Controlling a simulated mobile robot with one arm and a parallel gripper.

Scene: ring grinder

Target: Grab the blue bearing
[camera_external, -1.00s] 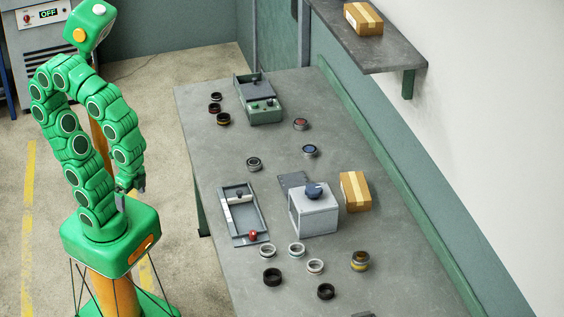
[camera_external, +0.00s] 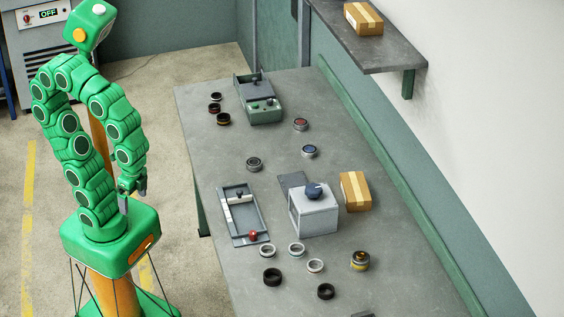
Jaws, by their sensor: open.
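The blue bearing (camera_external: 309,151) is a small grey ring with a blue centre. It lies on the grey table (camera_external: 345,125), right of the middle, with clear table around it. My gripper (camera_external: 142,190) hangs low beside my own base, off the left edge of the table, well apart from the bearing. It is small in this view and seems empty, with its fingers open.
A red-centred bearing (camera_external: 300,124) and a dark grey one (camera_external: 254,164) lie nearby. A grey box with a blue knob (camera_external: 314,210), a cardboard box (camera_external: 355,191), a tray with a red knob (camera_external: 243,214) and a green device (camera_external: 262,108) stand on the table. Several rings lie in front.

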